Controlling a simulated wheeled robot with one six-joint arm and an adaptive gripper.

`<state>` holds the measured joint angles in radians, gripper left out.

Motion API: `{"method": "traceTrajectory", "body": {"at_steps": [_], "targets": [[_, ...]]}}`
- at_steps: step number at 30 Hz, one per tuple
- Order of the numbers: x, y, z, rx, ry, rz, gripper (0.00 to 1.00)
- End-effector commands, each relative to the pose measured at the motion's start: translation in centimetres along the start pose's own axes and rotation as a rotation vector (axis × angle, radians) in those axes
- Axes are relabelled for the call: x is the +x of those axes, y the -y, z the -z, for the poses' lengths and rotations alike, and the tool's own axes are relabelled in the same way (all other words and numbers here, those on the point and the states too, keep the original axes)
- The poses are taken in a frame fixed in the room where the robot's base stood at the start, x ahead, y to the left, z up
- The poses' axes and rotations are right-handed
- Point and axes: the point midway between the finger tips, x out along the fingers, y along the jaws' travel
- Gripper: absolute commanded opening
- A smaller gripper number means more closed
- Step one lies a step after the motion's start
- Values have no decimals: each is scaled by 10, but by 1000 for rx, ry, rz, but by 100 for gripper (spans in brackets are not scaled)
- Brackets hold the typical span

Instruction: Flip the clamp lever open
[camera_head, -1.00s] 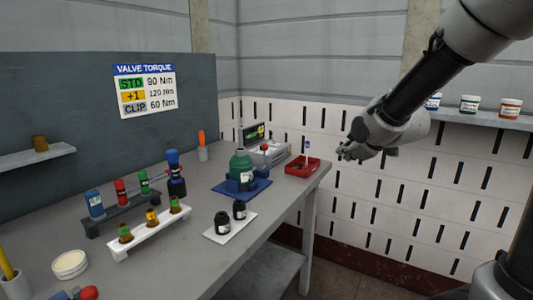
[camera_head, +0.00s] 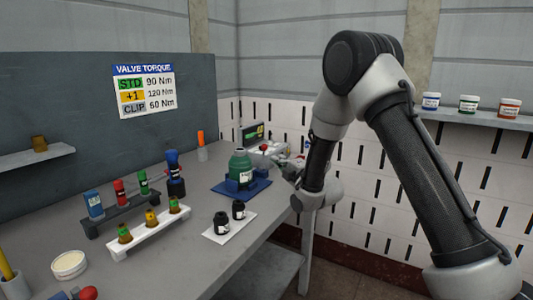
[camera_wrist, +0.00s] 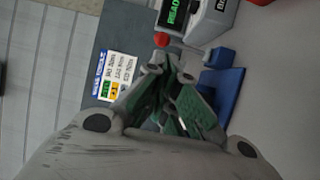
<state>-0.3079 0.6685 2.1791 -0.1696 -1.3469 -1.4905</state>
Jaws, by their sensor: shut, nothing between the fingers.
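A green cylinder (camera_head: 240,165) stands upright in a blue clamp fixture (camera_head: 231,185) on the bench. My gripper is shut and empty. In the head view it is beside the fixture's right side, partly hidden by my wrist.
A grey device (camera_wrist: 210,20) with a lit display stands behind the fixture. Two black jars stand on a white plate (camera_head: 217,236) in front. A white rack (camera_head: 150,232) and a dark rack (camera_head: 117,212) hold bottles at left.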

Motion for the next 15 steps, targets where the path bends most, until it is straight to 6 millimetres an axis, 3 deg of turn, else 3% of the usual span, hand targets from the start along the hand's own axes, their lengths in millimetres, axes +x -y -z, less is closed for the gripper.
{"method": "traceTrajectory", "body": {"at_steps": [6, 15], "targets": [[47, 0, 1, 1, -2, -2, 0], [85, 0, 0, 1, 0, 1, 0]]}}
